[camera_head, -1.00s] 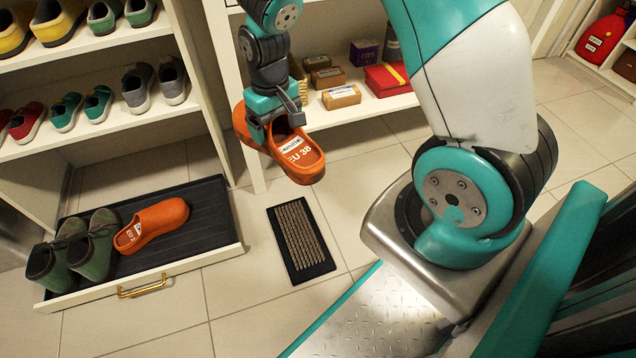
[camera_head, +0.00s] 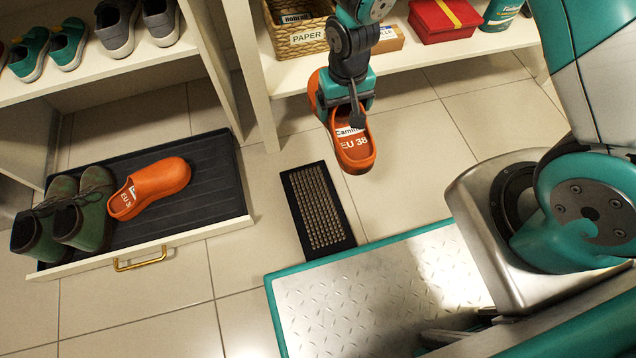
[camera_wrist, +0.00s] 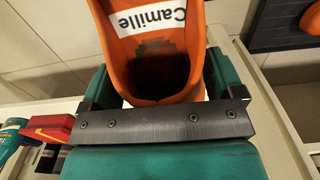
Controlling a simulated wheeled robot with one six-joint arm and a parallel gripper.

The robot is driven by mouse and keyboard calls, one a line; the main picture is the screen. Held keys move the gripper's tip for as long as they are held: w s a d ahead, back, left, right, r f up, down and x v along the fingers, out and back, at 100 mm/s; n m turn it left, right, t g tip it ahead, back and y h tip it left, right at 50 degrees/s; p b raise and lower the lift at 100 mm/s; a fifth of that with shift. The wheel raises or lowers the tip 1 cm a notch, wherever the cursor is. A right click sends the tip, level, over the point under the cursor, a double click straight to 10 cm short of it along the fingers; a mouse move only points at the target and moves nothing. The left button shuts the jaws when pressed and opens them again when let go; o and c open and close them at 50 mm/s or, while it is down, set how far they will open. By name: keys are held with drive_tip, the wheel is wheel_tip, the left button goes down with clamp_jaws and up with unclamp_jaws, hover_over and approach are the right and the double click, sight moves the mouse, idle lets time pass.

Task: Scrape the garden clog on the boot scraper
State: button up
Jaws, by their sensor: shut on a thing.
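My gripper (camera_head: 345,97) is shut on an orange garden clog (camera_head: 355,152) marked "EU 38" with a "Camille" label. The boot scraper (camera_head: 318,207), a dark mat with rows of pale bristles, lies on the floor below and left of the held clog. A second orange clog (camera_head: 152,186) lies in the pulled-out drawer tray.
The black drawer tray (camera_head: 205,205) also holds green boots (camera_head: 85,215). Shelves above hold shoes (camera_head: 118,25), a basket (camera_head: 298,30), a red box (camera_head: 443,18) and a teal tin (camera_head: 503,12). Floor tiles right of the scraper are clear.

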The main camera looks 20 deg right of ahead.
drive_tip(key=s+a+f+b, duration=0.2)
drive_tip(key=f+b, duration=0.2)
drive_tip(key=f, duration=0.3)
drive_tip(key=s+a+f+b, duration=0.3)
drive_tip(key=f+b, duration=0.1)
drive_tip(key=f, duration=0.4)
drive_tip(key=s+a+f+b, duration=0.3)
drive_tip(key=f+b, duration=0.1)
drive_tip(key=f, duration=0.3)
drive_tip(key=shift+a+f+b, duration=0.15)
drive_tip(key=shift+f+b, duration=0.1)
drive_tip(key=shift+b, duration=0.15)
drive_tip(key=shift+f, duration=0.55)
